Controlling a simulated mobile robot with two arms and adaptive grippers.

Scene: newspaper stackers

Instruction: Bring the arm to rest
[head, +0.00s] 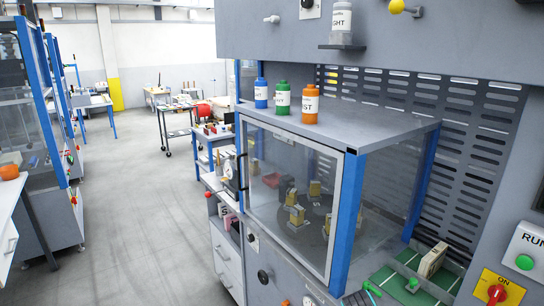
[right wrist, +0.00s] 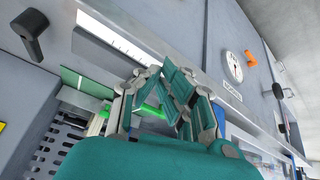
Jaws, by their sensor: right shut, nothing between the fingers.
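My right gripper (right wrist: 178,88) fills the middle of the right wrist view, with teal finger pads and grey links. Its fingers are shut with nothing between them. My left gripper is in neither view.
A glass-walled machine cabinet (head: 352,218) with blue posts stands at the right in the head view. Blue (head: 261,92), green (head: 282,98) and orange (head: 310,104) bottles stand on top. A green tray (head: 397,287) lies at lower right. The grey floor (head: 130,220) is clear.

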